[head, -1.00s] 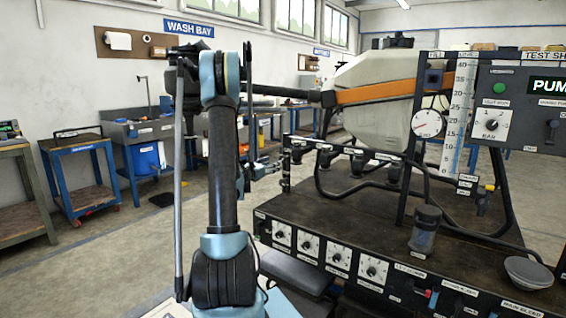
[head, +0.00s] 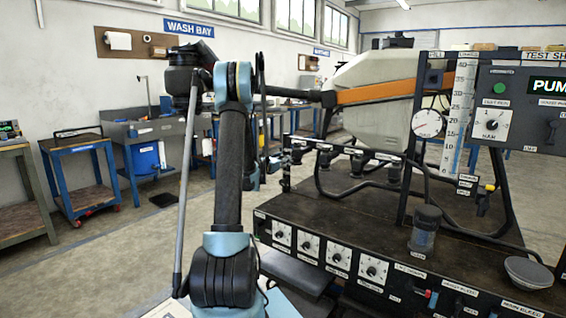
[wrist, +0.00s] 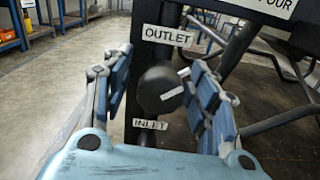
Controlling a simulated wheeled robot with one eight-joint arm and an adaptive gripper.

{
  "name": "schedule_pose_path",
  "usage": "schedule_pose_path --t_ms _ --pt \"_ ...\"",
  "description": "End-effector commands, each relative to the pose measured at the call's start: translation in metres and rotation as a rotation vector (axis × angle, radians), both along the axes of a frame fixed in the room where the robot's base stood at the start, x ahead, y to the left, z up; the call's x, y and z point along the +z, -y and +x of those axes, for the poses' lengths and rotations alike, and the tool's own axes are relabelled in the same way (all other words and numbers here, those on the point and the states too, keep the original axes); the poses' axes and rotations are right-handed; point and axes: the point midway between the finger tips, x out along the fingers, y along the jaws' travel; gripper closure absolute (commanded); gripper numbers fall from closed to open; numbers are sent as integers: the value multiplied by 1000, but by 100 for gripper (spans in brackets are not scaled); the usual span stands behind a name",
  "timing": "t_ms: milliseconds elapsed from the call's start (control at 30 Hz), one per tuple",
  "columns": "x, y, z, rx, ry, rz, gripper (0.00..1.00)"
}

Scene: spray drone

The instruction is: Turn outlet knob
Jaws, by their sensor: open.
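The outlet knob (wrist: 160,90) is a round black knob with a small white mark, in the middle of the wrist view. The OUTLET label (wrist: 167,36) is above it and the INLET label (wrist: 150,124) below it, on a dark upright post. My gripper (wrist: 160,85) is open, with one blue-grey finger on each side of the knob. I cannot tell whether either finger touches it; a gap shows on the left. In the head view my arm stands in front of the rig and its end is mostly hidden, so the knob is not clear there.
A dark test bench (head: 390,215) with a row of dials on its front stands at the right. A drone with a white tank (head: 375,85) and orange band is above it. A blue cart (head: 80,175) stands at the left.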

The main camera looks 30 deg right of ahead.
Motion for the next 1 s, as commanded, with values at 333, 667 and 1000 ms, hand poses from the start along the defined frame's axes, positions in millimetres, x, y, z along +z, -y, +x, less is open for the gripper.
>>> schedule_pose_path --t_ms 333,667,1000 --pt "0 0 0 0 0 0 91" --pt "0 0 0 1 35 14 91" --pt "0 0 0 1 241 100 91"
